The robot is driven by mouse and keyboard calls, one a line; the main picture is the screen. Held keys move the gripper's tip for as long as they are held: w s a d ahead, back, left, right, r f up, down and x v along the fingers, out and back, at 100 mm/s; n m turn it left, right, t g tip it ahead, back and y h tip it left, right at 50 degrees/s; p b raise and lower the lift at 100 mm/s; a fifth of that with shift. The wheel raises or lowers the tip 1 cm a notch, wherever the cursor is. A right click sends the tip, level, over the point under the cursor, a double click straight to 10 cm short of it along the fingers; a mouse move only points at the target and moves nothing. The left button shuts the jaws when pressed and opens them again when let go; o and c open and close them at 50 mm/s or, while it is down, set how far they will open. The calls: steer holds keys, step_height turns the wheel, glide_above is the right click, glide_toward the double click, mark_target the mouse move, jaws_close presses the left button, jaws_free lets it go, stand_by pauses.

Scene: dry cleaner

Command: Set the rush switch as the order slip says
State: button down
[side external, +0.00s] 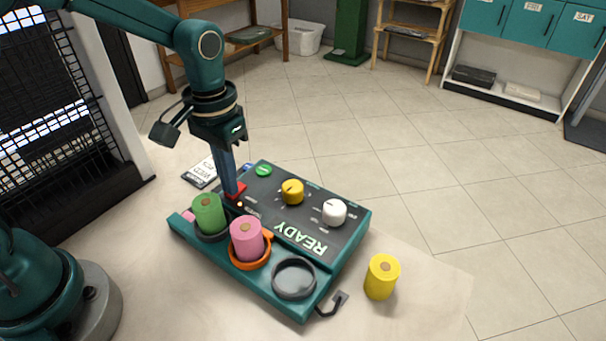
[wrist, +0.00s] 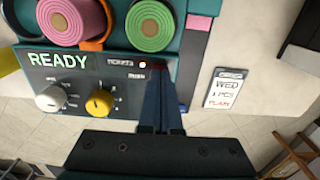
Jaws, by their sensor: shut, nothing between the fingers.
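A dark teal control box (side external: 356,219) stands on the counter with a lit READY display, which also shows in the wrist view (wrist: 58,60). My gripper (side external: 233,190) is shut and empty, pointing down at the box's panel near the green spool. A red part (side external: 237,190), apparently the rush switch, shows at the fingertips; the fingers mostly hide it, so its position and any contact are unclear. A small lit lamp (wrist: 142,64) and a RUSH label (wrist: 136,76) are beside the fingers. The order slip (wrist: 227,90) reads WED, 1 PCS and apparently PLAIN.
A green spool (side external: 208,213) and a pink spool (side external: 246,238) stand in holders; a third ring (side external: 294,278) is empty. A yellow spool (side external: 381,277) stands on the counter. The panel has a yellow knob (side external: 292,192), a white knob (side external: 334,211) and a green button (side external: 263,170).

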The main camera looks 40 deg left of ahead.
steer(key=shift+r, duration=3.45)
steer(key=s+a+r+t, duration=0.1)
steer(key=s+r+t, duration=0.2)
steer(key=s+r, duration=0.3)
steer(key=s+f+t, duration=0.2)
steer(key=s+f, duration=0.1)
steer(key=s, duration=0.3)
steer(key=shift+s+a+t, duration=0.3)
steer(key=shift+a, duration=0.1)
